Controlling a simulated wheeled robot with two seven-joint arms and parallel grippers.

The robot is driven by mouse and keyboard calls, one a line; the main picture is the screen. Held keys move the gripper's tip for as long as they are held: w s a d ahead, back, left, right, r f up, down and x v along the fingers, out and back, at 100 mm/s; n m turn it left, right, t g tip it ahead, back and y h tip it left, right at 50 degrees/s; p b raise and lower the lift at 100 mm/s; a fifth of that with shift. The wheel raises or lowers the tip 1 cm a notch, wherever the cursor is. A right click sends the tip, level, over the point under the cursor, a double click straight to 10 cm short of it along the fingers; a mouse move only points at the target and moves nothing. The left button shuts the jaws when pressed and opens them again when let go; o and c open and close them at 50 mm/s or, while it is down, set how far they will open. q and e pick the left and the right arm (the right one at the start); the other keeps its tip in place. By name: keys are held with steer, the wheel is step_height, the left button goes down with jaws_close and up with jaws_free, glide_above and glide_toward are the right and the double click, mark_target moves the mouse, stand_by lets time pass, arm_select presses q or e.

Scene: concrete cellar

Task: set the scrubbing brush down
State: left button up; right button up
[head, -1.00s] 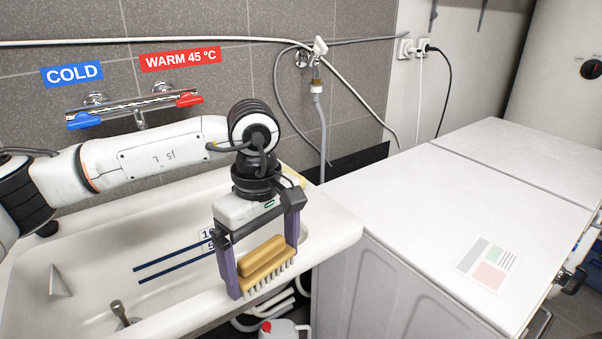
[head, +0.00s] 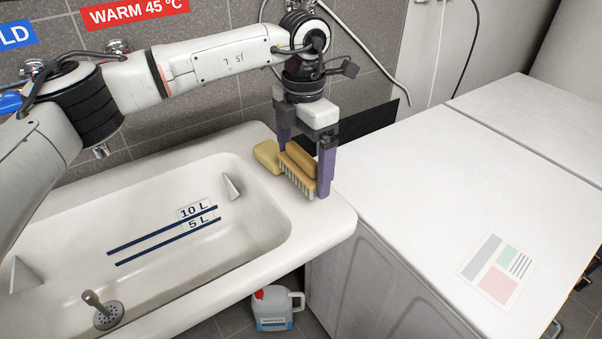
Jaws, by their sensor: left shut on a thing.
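The scrubbing brush (head: 299,169) has a tan wooden body with pale bristles pointing down. The brush is at the right-hand rim of the white sink (head: 325,222). I cannot tell whether its bristles touch the rim. A yellow sponge-like block (head: 266,156) lies on the rim just left of the brush. My right gripper is out of view.
The sink basin, with 5 L and 10 L lines, holds a drain plug (head: 95,301). A white machine top (head: 420,170) stands right of the sink, mostly clear apart from a printed label (head: 497,268). A jug (head: 274,309) stands on the floor below.

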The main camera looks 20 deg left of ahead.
mark_target(303, 152)
arm_select(q)
step_height(303, 152, down, 4)
steer(key=shift+r, duration=0.1)
steer(key=shift+f, duration=0.25)
steer(key=o, duration=0.8)
steer(key=shift+r, duration=0.15)
steer(key=shift+r, duration=0.2)
step_height(303, 152, up, 12)
steer(key=shift+f+b, duration=0.1)
steer(key=shift+b, duration=0.45)
